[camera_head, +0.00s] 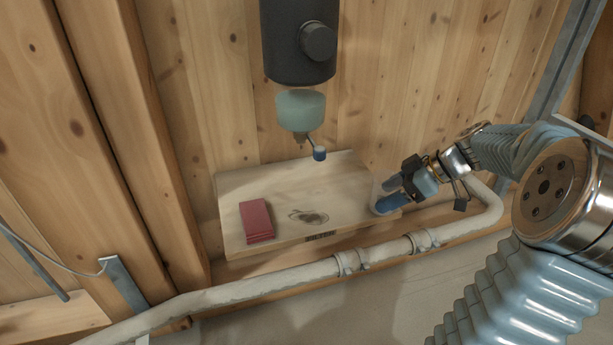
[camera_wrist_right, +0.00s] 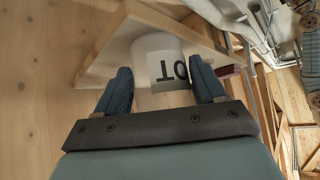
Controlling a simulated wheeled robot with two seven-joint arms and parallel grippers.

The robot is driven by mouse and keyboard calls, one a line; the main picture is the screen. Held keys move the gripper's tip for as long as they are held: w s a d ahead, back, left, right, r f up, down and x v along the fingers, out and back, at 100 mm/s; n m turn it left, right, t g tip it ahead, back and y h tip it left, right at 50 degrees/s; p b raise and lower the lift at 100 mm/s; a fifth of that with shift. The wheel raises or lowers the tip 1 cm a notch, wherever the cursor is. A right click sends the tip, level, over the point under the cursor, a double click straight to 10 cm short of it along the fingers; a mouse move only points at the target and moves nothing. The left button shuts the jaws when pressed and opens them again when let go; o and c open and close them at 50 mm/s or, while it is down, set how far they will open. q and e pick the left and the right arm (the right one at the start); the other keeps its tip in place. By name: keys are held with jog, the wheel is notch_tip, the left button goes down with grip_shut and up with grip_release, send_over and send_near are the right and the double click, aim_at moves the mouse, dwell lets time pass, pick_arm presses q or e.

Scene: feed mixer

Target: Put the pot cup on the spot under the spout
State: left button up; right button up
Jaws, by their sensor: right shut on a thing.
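The pot cup, pale with dark lettering, shows in the right wrist view (camera_wrist_right: 155,48) between the two blue fingers of my right gripper (camera_wrist_right: 160,85). In the head view, the right gripper (camera_head: 391,194) is shut on the cup (camera_head: 377,194) at the right end of the wooden shelf. I cannot tell whether the cup touches the shelf. The spout (camera_head: 300,137) hangs below a greenish container. A dark printed mark (camera_head: 308,217) lies on the shelf below it, left of the cup. My left gripper is not in view.
A dark red block (camera_head: 256,221) lies on the left part of the wooden shelf (camera_head: 345,175). A black machine body (camera_head: 298,45) and a blue-tipped lever (camera_head: 319,153) hang above. A pale pipe (camera_head: 290,276) runs along the front. The shelf between cup and mark is clear.

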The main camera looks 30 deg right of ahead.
jog(key=w+a+p, duration=0.2)
jog(key=w+a, duration=0.1)
jog(key=w+a+p, duration=0.2)
jog(key=w+a, duration=0.1)
jog(key=w, duration=0.1)
jog(key=w+a+p, duration=0.2)
jog(key=w+a, duration=0.1)
jog(key=w, duration=0.1)
jog(key=shift+a+r, duration=0.1)
jog(key=shift+r, duration=0.1)
jog(key=w+a+p, duration=0.3)
jog(key=w, duration=0.1)
jog(key=shift+f, duration=0.45)
jog(key=o, duration=1.1)
jog(key=p+v, duration=0.1)
jog(key=v, duration=1.1)
